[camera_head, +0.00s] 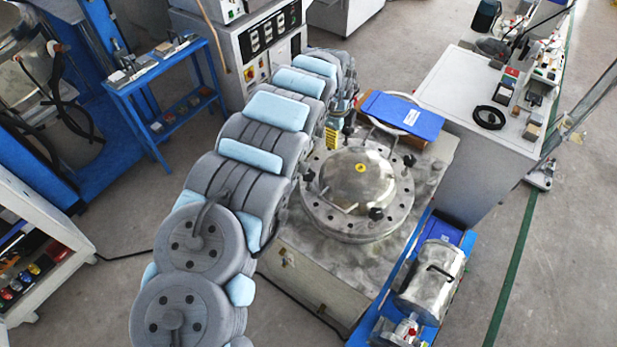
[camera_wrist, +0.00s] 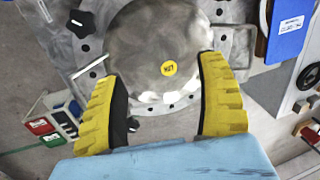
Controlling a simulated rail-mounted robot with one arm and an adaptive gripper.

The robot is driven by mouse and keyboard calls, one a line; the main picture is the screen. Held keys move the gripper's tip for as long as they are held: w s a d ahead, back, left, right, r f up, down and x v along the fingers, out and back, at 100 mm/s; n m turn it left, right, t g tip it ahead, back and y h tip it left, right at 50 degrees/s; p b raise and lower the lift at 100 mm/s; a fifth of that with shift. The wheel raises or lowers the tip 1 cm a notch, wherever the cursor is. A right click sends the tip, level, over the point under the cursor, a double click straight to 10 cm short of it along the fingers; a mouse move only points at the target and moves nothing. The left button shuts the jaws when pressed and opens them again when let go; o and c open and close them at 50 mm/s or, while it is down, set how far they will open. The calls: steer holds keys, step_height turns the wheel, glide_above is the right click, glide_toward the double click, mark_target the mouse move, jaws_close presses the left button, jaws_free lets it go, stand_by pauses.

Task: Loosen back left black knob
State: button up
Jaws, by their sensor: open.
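A round metal vessel (camera_head: 356,224) with a domed lid (camera_head: 356,180) and a bolted flange stands on a metal bench. In the head view, black knobs show at the flange's left (camera_head: 308,175), front (camera_head: 376,213) and right back (camera_head: 410,160). The back left rim is partly hidden by my arm. I cannot tell contact.
A blue binder-like case (camera_head: 402,115) lies behind the vessel and also shows in the wrist view (camera_wrist: 288,30). A white bench (camera_head: 455,95) with instruments is at the right. Floor lies between.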

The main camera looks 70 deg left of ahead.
steer(key=r+g+h, duration=0.1)
steer(key=r+g, duration=0.1)
glide_above(309, 173)
steer(key=shift+m, duration=0.4)
steer(key=shift+f+b, duration=0.7)
steer(key=shift+f, duration=6.05)
steer(key=shift+s+d+f, duration=0.1)
steer(key=shift+d+f, duration=0.05)
steer(key=shift+f, duration=0.8)
steer(key=shift+f+b, duration=0.55)
steer(key=shift+f, duration=0.5)
steer(key=c, duration=1.2)
